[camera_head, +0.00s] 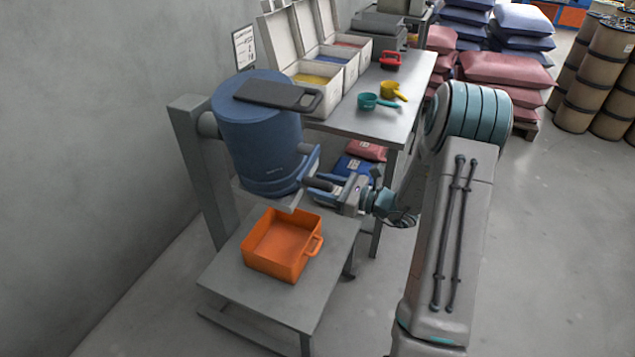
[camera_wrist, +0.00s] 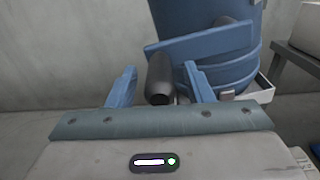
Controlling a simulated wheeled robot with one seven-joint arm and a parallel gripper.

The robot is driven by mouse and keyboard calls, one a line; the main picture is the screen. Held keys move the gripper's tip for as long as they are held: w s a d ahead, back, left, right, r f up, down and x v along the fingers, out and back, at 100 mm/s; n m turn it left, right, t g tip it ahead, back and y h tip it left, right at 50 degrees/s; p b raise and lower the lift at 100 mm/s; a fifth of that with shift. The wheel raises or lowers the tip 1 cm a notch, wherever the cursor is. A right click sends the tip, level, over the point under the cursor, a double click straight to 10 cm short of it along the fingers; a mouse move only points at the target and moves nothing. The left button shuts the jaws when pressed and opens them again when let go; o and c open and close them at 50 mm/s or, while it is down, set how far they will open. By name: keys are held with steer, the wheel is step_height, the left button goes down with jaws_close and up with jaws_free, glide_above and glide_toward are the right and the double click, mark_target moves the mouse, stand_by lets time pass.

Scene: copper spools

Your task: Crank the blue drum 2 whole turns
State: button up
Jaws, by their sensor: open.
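The blue drum (camera_head: 258,130) hangs on a grey stand against the wall, with a dark grey lid or flap (camera_head: 277,95) on its top. A blue crank arm with a dark cylindrical handle (camera_wrist: 160,77) sits on the drum's side facing me. My gripper (camera_head: 312,184) is at the lower right of the drum, by the crank. In the wrist view my gripper's two blue fingers (camera_wrist: 160,85) are apart, and the handle stands between them. I cannot tell whether either finger touches the handle. The drum (camera_wrist: 205,25) also fills the upper right of the wrist view.
An orange bin (camera_head: 283,245) stands on a low grey platform (camera_head: 325,258) below the drum. A table (camera_head: 408,95) behind holds open boxes (camera_head: 325,77), a teal scoop (camera_head: 370,101), a yellow scoop (camera_head: 392,90) and a red item (camera_head: 390,61). Bags lie on its lower shelf.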

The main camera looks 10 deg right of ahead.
steer(key=shift+x, duration=0.8)
jaws_close()
steer(key=shift+r, duration=0.15)
